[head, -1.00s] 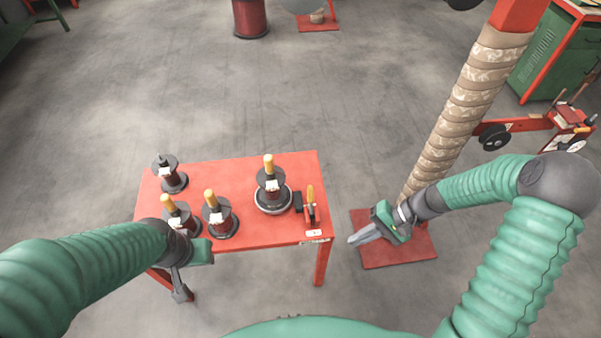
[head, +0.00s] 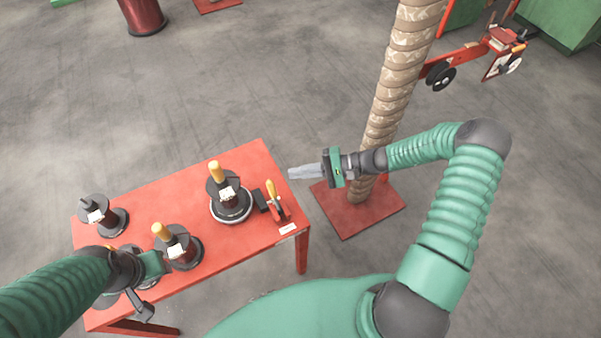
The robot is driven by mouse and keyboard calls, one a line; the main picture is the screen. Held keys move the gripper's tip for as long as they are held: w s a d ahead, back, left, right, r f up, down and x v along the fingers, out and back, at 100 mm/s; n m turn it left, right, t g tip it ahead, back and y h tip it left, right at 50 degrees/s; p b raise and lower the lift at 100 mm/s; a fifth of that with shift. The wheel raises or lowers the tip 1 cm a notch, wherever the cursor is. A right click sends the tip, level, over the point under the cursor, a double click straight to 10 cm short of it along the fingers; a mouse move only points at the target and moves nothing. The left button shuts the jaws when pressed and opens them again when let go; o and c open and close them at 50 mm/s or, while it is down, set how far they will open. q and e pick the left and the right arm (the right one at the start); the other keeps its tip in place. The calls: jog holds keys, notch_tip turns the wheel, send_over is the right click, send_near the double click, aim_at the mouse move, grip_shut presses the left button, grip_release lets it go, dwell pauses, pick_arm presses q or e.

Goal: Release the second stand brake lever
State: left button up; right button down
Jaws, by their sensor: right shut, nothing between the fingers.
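A small red lever unit with a yellow handle (head: 272,190) stands upright at the right end of the red table (head: 245,242). Beside it on its left, a coil spool (head: 221,186) with a yellow-topped post sits on a round grey-rimmed stand (head: 232,216). My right gripper (head: 291,173) is shut and empty. It points left, just right of the lever in the picture and apart from it. My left gripper (head: 145,312) hangs near the table's front left edge, partly behind my own arm; its finger opening is unclear.
More spools stand on the table, one at the left (head: 104,215) and one nearer the middle (head: 178,246). Another is partly hidden by my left arm. A wrapped column (head: 393,95) rises from a red base plate (head: 350,222) right of the table.

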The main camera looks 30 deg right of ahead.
aim_at(275, 197)
jog(key=b+x, duration=0.1)
jog(key=x, duration=0.5)
jog(key=shift+a+f, duration=0.1)
jog(key=shift+f, duration=0.05)
jog(key=s+r, duration=0.2)
jog(key=s, duration=0.1)
jog(key=shift+s+a+r, duration=0.1)
jog(key=shift+s+a, duration=0.1)
jog(key=shift+a, duration=0.2)
jog(key=shift+s+r+p, duration=0.3)
jog(key=shift+s, duration=0.15)
jog(key=shift+s+r+n+t+y, duration=0.1)
jog(key=shift+s+n+t+y, duration=0.2)
jog(key=shift+n, duration=0.3)
jog(key=shift+s+r+n+t+y, duration=0.1)
jog(key=shift+s+n+t+y, duration=0.25)
jog(key=shift+n, duration=0.25)
jog(key=shift+s+d+n+t+y+b, duration=0.1)
jog(key=shift+s+n+t+y+b, duration=0.1)
jog(key=shift+s+n+y+b, duration=0.75)
jog(key=shift+s+n+t+y+b, duration=0.25)
jog(key=shift+s+n+y, duration=0.25)
jog(key=shift+s+n, duration=1.05)
jog(key=shift+s+d+n+t+y+b, duration=0.15)
jog(key=shift+s+n+y+b, duration=0.5)
jog(key=shift+n, duration=1.25)
